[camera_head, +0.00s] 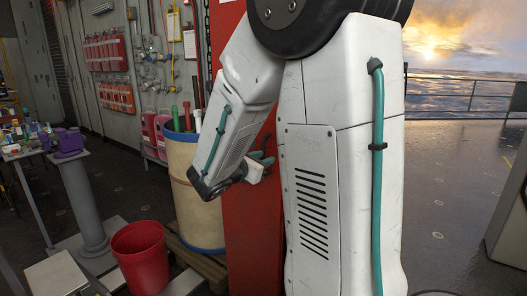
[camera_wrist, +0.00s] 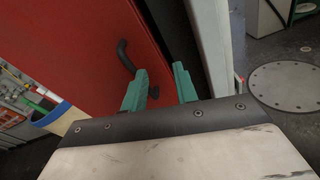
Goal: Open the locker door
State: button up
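The red locker (camera_head: 252,225) stands behind my arm in the head view, and my arm hides much of it. In the wrist view the red door (camera_wrist: 75,45) fills the upper left, with a dark curved handle (camera_wrist: 124,57) near its right edge. My gripper (camera_wrist: 160,80) has two green fingers spread apart with nothing seen between them. Its left fingertip is close to the handle's lower end; whether they touch I cannot tell. In the head view my gripper (camera_head: 265,158) is in front of the red locker, partly hidden by my arm.
A cream barrel (camera_head: 196,205) holding coloured tubes stands left of the locker on a pallet. A red bucket (camera_head: 141,258) is farther left, near a grey pedestal (camera_head: 84,205) with a purple object. A pale panel (camera_wrist: 208,50) stands right of the fingers. Open floor (camera_head: 455,190) lies at right.

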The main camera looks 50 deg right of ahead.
jog(key=w+d+n+t, duration=0.1)
jog(key=w+d, duration=0.1)
jog(key=d, duration=0.1)
jog(key=w+d+f+n+t, duration=0.1)
jog(key=w+d+n, duration=0.1)
jog(key=d, duration=0.1)
jog(key=w+d+n+t, duration=0.1)
jog(key=w+d, duration=0.2)
jog(key=shift+f+n+h, duration=0.3)
jog(key=shift+f+n, duration=0.1)
jog(key=shift+c, duration=0.3)
grip_shut()
